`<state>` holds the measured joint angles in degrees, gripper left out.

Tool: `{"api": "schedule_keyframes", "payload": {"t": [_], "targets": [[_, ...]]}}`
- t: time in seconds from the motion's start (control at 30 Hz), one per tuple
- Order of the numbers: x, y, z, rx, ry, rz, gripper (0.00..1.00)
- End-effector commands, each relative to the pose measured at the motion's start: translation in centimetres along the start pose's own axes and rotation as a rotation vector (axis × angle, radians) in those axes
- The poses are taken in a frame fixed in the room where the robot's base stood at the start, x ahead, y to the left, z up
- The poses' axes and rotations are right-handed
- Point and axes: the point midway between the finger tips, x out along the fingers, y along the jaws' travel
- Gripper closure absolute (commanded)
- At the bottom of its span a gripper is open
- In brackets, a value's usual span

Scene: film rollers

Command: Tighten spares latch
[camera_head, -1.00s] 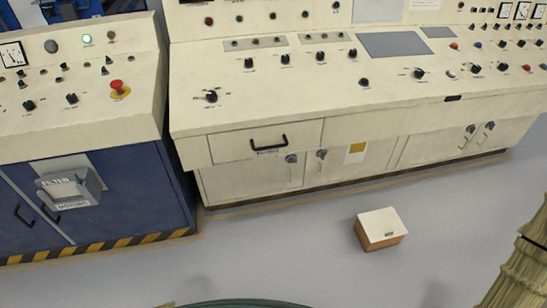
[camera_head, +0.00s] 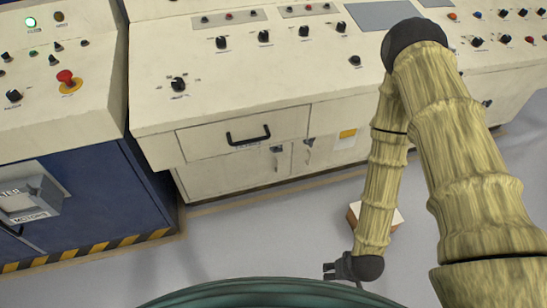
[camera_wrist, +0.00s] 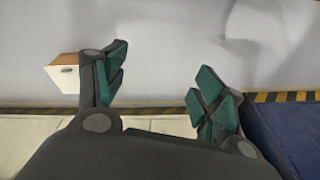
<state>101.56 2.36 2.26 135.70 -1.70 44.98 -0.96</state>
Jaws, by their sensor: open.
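Small grey latches show on the cream cabinet doors below the console in the head view: one latch (camera_head: 277,149) under the drawer's right part, another latch (camera_head: 309,142) just right of it, and a partly visible latch (camera_head: 487,103) beyond my arm. I cannot read which one is marked spares. My gripper (camera_head: 328,271) hangs low over the floor, pointing left and well apart from the latches. In the wrist view my gripper (camera_wrist: 160,85) has its green-padded fingers spread wide with nothing between them.
A drawer (camera_head: 200,140) with a black handle is above the doors. A blue cabinet (camera_head: 90,185) with a striped base stands left. A small box (camera_head: 397,217) is on the floor, partly behind my arm; it also shows in the wrist view (camera_wrist: 63,74). Floor between is clear.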

Motion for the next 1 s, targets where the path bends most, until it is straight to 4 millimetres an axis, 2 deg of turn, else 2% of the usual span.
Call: {"api": "schedule_keyframes", "payload": {"t": [0.03,0.2,0.4,0.7,1.0], "targets": [[3.0,-0.5,-1.4,-0.01,0.043,-0.012,0.3],[7.7,-2.2,-6.9,-0.04,0.183,-0.051,0.3],[12.3,-4.3,-13.1,-0.07,0.347,-0.094,0.3],[17.5,-7.5,-22.4,-0.109,0.596,-0.154,0.3],[20.5,-10.6,-31.3,-0.136,0.848,-0.205,0.3]]}}
